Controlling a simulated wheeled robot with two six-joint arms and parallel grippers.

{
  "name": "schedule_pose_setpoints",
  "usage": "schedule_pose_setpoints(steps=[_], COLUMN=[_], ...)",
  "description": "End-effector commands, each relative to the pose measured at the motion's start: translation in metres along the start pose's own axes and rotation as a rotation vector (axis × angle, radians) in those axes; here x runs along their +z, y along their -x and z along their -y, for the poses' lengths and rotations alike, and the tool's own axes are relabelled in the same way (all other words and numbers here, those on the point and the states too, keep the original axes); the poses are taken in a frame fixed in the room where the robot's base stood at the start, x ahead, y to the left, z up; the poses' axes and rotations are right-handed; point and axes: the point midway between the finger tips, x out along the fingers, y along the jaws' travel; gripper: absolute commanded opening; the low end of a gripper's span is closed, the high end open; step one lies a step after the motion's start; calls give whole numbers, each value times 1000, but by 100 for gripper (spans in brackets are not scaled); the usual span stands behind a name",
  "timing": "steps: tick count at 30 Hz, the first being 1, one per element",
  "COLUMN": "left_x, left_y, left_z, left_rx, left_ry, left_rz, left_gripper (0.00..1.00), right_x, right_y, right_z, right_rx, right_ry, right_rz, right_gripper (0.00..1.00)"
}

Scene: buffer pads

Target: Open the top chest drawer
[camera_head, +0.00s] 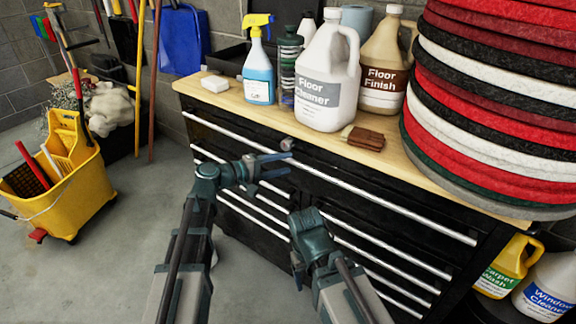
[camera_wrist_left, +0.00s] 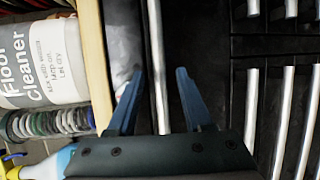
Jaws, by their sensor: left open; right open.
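The black chest (camera_head: 350,178) has a wooden top and long silver bar handles. The top drawer's handle (camera_head: 370,192) runs along the front just below the top. My left gripper (camera_head: 276,165) is at this handle's left-middle part. In the left wrist view the handle (camera_wrist_left: 158,50) passes between the spread, open fingers (camera_wrist_left: 158,98), which are not closed on it. A pale grey patch shows between the wooden edge and the handle there; I cannot tell what it is. My right gripper (camera_head: 306,232) is lower, in front of the lower drawers; its fingers are hard to make out.
On the top stand a floor cleaner jug (camera_head: 326,78), a floor finish jug (camera_head: 385,68), a blue spray bottle (camera_head: 258,66), a brown brush (camera_head: 363,138) and a tall stack of pads (camera_head: 490,110). A yellow mop bucket (camera_head: 70,185) stands left. The floor (camera_head: 125,260) between is clear.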

Motion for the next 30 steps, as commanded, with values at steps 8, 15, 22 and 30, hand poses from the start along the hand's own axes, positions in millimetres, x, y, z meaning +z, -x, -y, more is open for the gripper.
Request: schedule_pose_setpoints(steps=[8,15,22,30], left_x=[0,0,0,0], left_y=[-20,-20,-20,-20], left_z=[0,0,0,0], left_rx=[-1,-1,0,-1], left_ry=[-1,-1,-1,-1], left_rz=[0,0,0,0], left_gripper=[51,51,18,0], right_x=[0,0,0,0], right_y=[-4,-4,-4,-4], right_z=[0,0,0,0], right_rx=[0,0,0,0], right_ry=[0,0,0,0], right_rz=[0,0,0,0], right_gripper=[72,72,72,72])
